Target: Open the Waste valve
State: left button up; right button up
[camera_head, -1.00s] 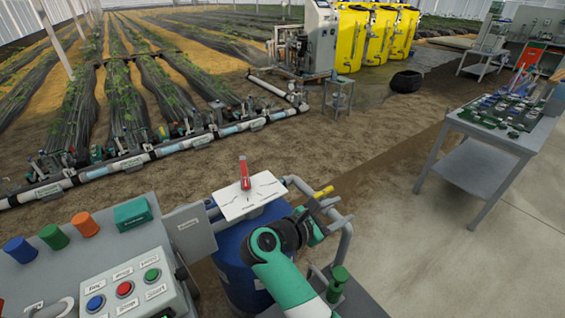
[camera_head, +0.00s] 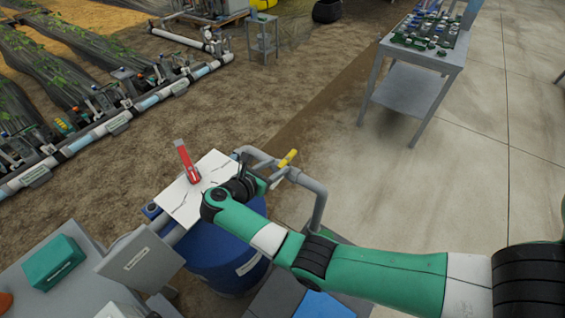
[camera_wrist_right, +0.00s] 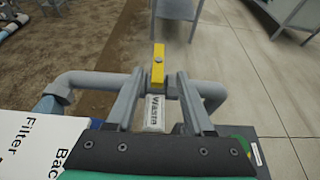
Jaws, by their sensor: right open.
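The Waste valve has a yellow handle (camera_head: 288,158) on a grey pipe beside the white panel in the head view. In the right wrist view the yellow handle (camera_wrist_right: 158,66) stands upright in the picture, above a white tag (camera_wrist_right: 154,111) reading "Waste". My right gripper (camera_head: 270,176) is close to the handle on its near side. In the right wrist view its two fingers (camera_wrist_right: 160,80) are spread, with the handle and tag showing between them and visible gaps at both sides. I cannot tell whether the fingertips reach around the handle. My left gripper is not in view.
A white panel (camera_head: 180,210) with a red lever (camera_head: 187,163) sits over a blue barrel (camera_head: 215,258), left of the gripper. Grey pipe (camera_head: 318,205) bends around the valve. A grey control box (camera_head: 140,258) is at lower left. A table (camera_head: 420,60) with parts stands farther back.

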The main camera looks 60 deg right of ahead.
aim_at(287, 159)
jog(key=x, duration=0.4)
jog(key=shift+d+b, duration=0.35)
jog(key=shift+w, duration=0.1)
jog(key=shift+c, duration=0.3)
grip_shut()
